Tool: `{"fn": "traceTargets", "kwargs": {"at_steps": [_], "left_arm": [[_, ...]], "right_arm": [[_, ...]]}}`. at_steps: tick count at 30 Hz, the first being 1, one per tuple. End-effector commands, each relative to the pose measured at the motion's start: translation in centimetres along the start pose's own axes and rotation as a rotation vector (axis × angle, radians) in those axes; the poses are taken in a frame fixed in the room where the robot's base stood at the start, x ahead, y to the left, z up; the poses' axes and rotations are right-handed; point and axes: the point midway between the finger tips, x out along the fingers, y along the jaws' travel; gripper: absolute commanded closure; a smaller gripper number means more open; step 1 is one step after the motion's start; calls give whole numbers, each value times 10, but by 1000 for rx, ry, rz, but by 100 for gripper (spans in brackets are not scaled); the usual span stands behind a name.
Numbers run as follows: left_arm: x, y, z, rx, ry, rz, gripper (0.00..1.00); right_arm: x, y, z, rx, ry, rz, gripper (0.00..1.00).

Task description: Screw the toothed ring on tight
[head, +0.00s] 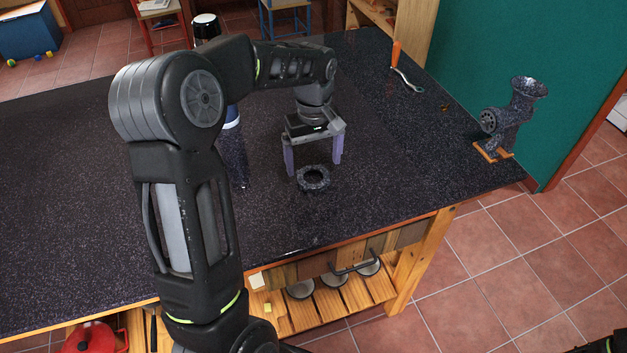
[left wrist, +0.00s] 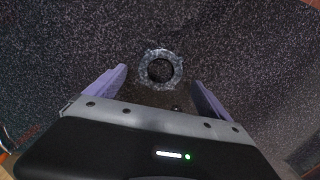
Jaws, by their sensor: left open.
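The toothed ring (head: 313,188) is dark speckled grey and lies flat on the dark worktop near its front edge. In the left wrist view the ring (left wrist: 177,70) shows with its round hole, between and beyond the fingers. My left gripper (head: 314,165) is open and empty, its purple fingers pointing down over the ring, apart from it. The meat grinder (head: 515,115) stands upright on a small wooden base (head: 493,153) at the right end of the worktop, its round front facing left.
An orange-handled tool (head: 396,54) lies at the back right of the worktop (head: 410,160). A blue and white item (head: 232,118) stands partly hidden behind my left arm. The worktop between ring and grinder is clear. A green wall (head: 520,40) rises behind the grinder.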

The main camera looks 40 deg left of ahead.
Motion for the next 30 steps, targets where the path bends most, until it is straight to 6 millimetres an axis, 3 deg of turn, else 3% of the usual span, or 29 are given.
{"fn": "traceTargets", "kwargs": {"at_steps": [16,30], "left_arm": [[44,1,-1,0,0,0,8],[47,1,-1,0,0,0,8]], "right_arm": [[30,11,-1,0,0,0,72],[32,11,-1,0,0,0,72]]}}
